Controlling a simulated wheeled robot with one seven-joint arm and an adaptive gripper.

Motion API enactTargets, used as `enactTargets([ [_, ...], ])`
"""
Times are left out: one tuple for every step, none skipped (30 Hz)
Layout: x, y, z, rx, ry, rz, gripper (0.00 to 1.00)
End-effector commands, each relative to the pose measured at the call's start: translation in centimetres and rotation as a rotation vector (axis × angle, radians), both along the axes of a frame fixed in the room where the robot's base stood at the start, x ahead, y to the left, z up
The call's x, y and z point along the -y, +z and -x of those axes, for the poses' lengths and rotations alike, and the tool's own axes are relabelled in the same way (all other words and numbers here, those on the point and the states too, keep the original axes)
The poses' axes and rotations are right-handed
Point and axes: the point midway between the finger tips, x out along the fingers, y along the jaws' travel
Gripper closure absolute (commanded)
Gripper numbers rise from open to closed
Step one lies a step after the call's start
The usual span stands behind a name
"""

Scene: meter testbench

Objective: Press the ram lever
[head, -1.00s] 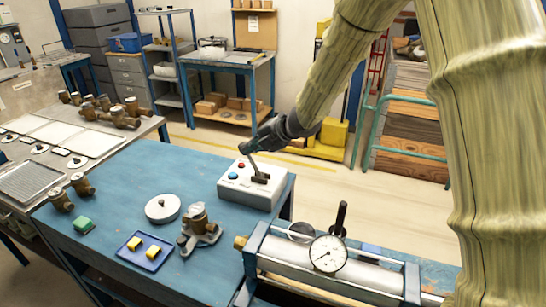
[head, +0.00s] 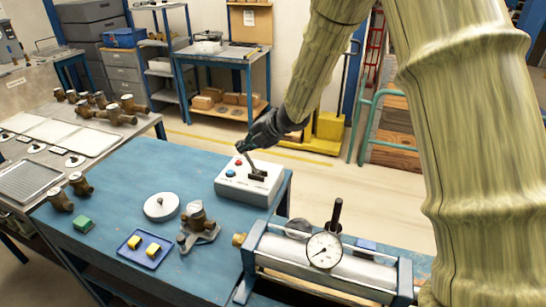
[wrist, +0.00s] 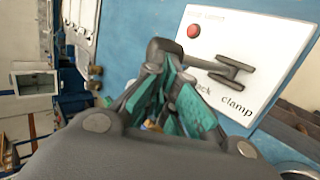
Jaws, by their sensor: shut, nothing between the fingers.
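The white control box (head: 246,186) stands at the back right corner of the blue bench. A dark grey lever (head: 254,168) rises from its slotted top and leans up and to the left. In the wrist view the lever (wrist: 207,64) ends in a thick crossbar close in front of my fingertips. My gripper (head: 242,148) is shut, with nothing between its fingers, at the lever's upper end. It also shows in the wrist view (wrist: 166,85), with green finger pads. Whether the fingers touch the crossbar is unclear. A red button (head: 239,162) and a blue button (head: 230,174) are left of the lever.
A cylinder rig with a dial gauge (head: 324,251) and an upright black handle (head: 336,215) lies at the front right. A round white disc (head: 161,207), a brass meter (head: 197,216) and a blue tray (head: 126,254) sit on the bench left of it.

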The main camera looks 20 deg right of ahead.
Motion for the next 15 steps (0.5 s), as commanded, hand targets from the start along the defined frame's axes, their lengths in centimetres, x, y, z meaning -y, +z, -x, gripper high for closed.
enactTargets([
  [0.1,0.5,0.1,0.001,0.001,0.000,1.00],
  [0.2,0.8,0.2,0.001,0.001,0.000,1.00],
  [0.3,1.2,0.4,0.002,0.002,-0.001,1.00],
  [0.4,1.5,0.5,0.002,0.004,0.000,1.00],
  [0.5,1.8,0.7,0.002,0.006,0.000,1.00],
  [0.6,2.2,0.9,0.002,0.008,0.000,1.00],
  [0.7,2.5,1.1,0.002,0.009,0.000,1.00],
  [0.9,2.8,1.3,0.002,0.009,0.000,1.00],
  [1.1,2.9,1.5,0.003,0.011,0.000,1.00],
  [1.3,2.9,1.7,0.004,0.012,0.000,1.00],
  [1.5,3.2,1.9,0.004,0.012,0.000,1.00],
  [1.8,3.4,2.3,0.004,0.011,0.000,1.00],
  [2.1,3.7,2.5,0.004,0.009,0.000,1.00],
  [2.4,3.9,2.8,0.005,0.007,0.000,1.00],
  [2.7,4.3,3.1,0.004,0.007,0.001,1.00],
])
